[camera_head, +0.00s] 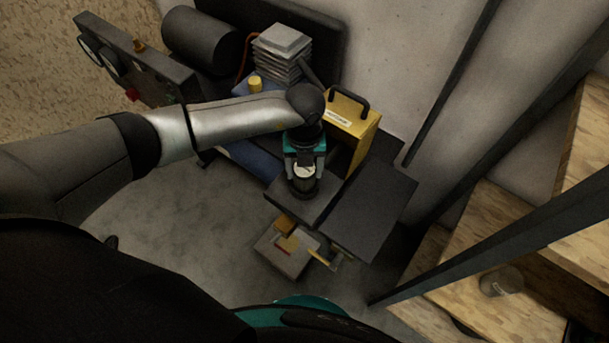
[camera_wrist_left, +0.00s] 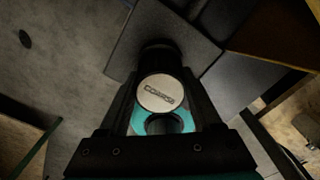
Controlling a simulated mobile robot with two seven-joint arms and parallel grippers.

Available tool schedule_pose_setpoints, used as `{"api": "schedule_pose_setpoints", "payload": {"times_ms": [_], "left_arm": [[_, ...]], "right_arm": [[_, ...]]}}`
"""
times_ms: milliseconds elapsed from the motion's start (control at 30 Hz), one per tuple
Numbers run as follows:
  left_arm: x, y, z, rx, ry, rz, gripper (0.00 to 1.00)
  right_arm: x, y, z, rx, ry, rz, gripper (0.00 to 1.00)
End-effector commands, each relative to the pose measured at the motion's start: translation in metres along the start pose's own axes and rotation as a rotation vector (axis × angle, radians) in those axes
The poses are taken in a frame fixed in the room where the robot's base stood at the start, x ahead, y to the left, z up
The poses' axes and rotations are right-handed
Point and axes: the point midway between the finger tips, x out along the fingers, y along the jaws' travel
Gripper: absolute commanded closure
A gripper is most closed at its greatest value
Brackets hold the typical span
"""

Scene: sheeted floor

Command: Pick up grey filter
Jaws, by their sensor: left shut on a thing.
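The grey filter (camera_head: 303,171) is a short cylinder with a pale round top, standing on a dark grey flat surface (camera_head: 322,195) in the head view. In the left wrist view its pale, lettered top (camera_wrist_left: 160,93) sits between the fingers. My left gripper (camera_head: 304,180) comes from above and is shut on the filter. The filter's sides are partly hidden by the fingers. I cannot tell whether its base touches the surface. My right gripper is not in view.
A yellow case (camera_head: 351,128) with a black handle stands close behind the gripper. A dark panel (camera_head: 368,212) lies to the right. A small block with yellow and red parts (camera_head: 287,250) is in front. Wooden shelves (camera_head: 500,245) and dark posts stand at the right.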

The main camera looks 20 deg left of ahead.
Motion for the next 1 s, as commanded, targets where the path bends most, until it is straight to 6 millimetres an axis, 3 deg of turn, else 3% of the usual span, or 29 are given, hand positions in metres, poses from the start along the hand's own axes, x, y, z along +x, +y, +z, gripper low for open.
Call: {"api": "schedule_pose_setpoints", "payload": {"times_ms": [67, 467, 767, 1000], "left_arm": [[0.0, 0.0, 0.0, 0.0, 0.0, 0.0, 0.48], [0.0, 0.0, 0.0, 0.0, 0.0, 0.0, 0.93], [-0.003, 0.0, 0.001, 0.0, -0.001, -0.001, 0.93], [-0.03, -0.001, 0.001, 0.0, -0.002, -0.004, 0.93]], "right_arm": [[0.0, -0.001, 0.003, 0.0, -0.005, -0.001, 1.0], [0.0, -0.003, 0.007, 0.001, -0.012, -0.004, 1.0], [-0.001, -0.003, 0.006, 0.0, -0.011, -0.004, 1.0], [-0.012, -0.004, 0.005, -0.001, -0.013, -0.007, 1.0]]}}
